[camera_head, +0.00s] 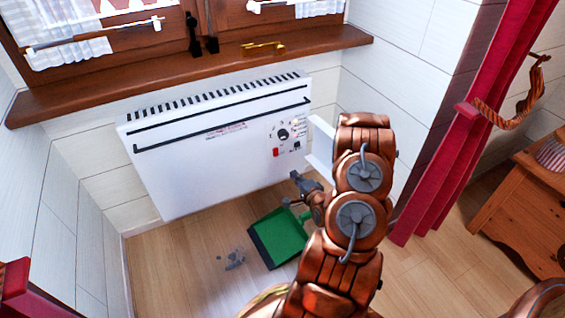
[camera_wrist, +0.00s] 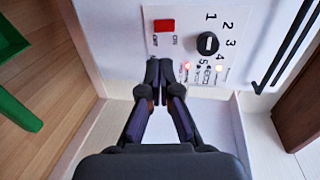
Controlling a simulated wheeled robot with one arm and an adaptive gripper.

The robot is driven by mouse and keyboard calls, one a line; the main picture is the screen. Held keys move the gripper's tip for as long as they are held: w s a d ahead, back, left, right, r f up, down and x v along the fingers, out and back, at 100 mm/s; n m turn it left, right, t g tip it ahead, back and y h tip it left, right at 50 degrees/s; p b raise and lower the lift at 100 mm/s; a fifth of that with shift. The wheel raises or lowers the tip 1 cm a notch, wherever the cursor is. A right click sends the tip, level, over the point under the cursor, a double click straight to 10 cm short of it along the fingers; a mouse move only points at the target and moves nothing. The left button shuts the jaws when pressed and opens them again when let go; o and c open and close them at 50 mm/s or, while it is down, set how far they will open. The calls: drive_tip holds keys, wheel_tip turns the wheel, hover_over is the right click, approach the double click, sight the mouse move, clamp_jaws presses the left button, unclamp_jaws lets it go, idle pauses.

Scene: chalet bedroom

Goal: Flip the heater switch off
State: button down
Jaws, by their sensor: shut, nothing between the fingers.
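The white wall heater (camera_head: 215,160) hangs below the window sill. Its control panel carries a red switch (camera_head: 276,152), which also shows in the wrist view (camera_wrist: 164,26) with small lettering beside it. A black dial (camera_wrist: 208,44) with numbers sits next to the switch. A small red light (camera_wrist: 187,65) glows on the panel, with a pale light (camera_wrist: 219,69) further right. My gripper (camera_wrist: 158,66) is shut and empty, its tips just below the red switch in the wrist view. I cannot tell whether they touch the panel. In the head view, my gripper (camera_head: 296,178) is below the panel.
A green dustpan (camera_head: 279,238) lies on the wooden floor under the heater, beside a small grey pile of debris (camera_head: 233,260). The wooden sill (camera_head: 190,72) juts out above. A red curtain (camera_head: 450,140) and a wooden cabinet (camera_head: 525,205) stand at right.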

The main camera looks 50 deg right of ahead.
sight(276, 154)
drive_tip(key=b+x, duration=0.4)
drive_tip(key=x, duration=0.9)
drive_tip(key=shift+w+d+f+b, duration=0.1)
drive_tip(key=shift+w+f+b, duration=0.05)
drive_tip(key=shift+w+b, duration=0.15)
drive_tip(key=shift+w, duration=0.1)
drive_tip(key=shift+w+p, duration=0.15)
drive_tip(key=shift+p, duration=0.2)
drive_tip(key=shift+w+d+t, duration=0.15)
drive_tip(key=shift+t, duration=0.15)
drive_tip(key=shift+s+p, duration=0.4)
drive_tip(key=s+a+f+p, duration=0.1)
drive_tip(key=s+a+p, duration=0.2)
drive_tip(key=s, duration=0.9)
drive_tip(key=shift+s+a+f+p, duration=0.25)
drive_tip(key=shift+a+f+p, duration=0.15)
drive_tip(key=shift+a, duration=0.45)
drive_tip(key=shift+d, duration=0.1)
